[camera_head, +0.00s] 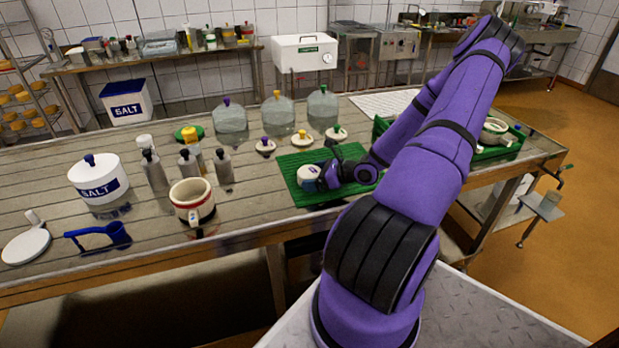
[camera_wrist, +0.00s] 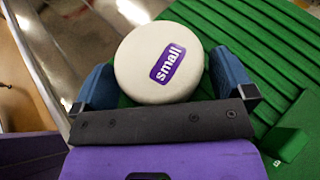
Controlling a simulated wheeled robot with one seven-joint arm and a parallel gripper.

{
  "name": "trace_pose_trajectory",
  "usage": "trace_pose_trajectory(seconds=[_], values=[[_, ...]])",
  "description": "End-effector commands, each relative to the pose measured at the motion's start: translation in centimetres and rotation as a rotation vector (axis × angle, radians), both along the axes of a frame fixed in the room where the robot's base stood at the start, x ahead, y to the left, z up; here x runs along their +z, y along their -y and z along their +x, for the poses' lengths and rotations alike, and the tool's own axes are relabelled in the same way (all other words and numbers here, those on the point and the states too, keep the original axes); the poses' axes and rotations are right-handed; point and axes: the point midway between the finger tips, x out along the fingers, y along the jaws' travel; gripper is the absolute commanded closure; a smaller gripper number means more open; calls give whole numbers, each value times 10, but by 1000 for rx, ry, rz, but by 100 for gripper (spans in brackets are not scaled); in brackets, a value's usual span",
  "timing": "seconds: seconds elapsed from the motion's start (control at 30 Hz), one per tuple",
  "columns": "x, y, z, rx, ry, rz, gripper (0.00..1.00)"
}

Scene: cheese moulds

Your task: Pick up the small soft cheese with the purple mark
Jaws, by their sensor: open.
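The small soft cheese (camera_wrist: 151,77) is a pale round disc with a purple mark reading "small" on its top. In the head view the cheese (camera_head: 308,176) sits at the left part of the green ribbed mat (camera_head: 291,163). My gripper (camera_wrist: 166,78) is open, with one blue finger on each side of the cheese. In the head view my gripper (camera_head: 320,177) is low at the mat, reaching in from the right. A small gap shows beside the right finger; whether the left finger touches cannot be told. The lower edge of the cheese is hidden by my gripper.
Three small lidded dishes with purple (camera_head: 265,147), yellow (camera_head: 302,139) and green (camera_head: 336,134) knobs stand behind the mat. A green crate (camera_head: 511,146) is to the right. A mug-like mould (camera_head: 193,203), metal bottles (camera_head: 223,168) and a salt pot (camera_head: 97,180) stand left.

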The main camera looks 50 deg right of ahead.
Motion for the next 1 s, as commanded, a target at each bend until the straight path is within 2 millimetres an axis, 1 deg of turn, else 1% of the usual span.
trace_pose_trajectory(seconds=[0.1,0.3,0.33,0.37,0.4,0.47,0.8,1.0], values=[[-2,-2,5,0,-1,-1,0],[-2,-2,5,0,-1,-1,0],[-2,-2,5,0,-1,-1,5],[-2,-2,5,0,-1,-1,12],[-2,-2,5,0,-1,-1,21],[-2,-2,5,0,-1,-1,32],[-1,-2,5,1,1,-2,32],[6,-2,6,1,1,-2,32]])
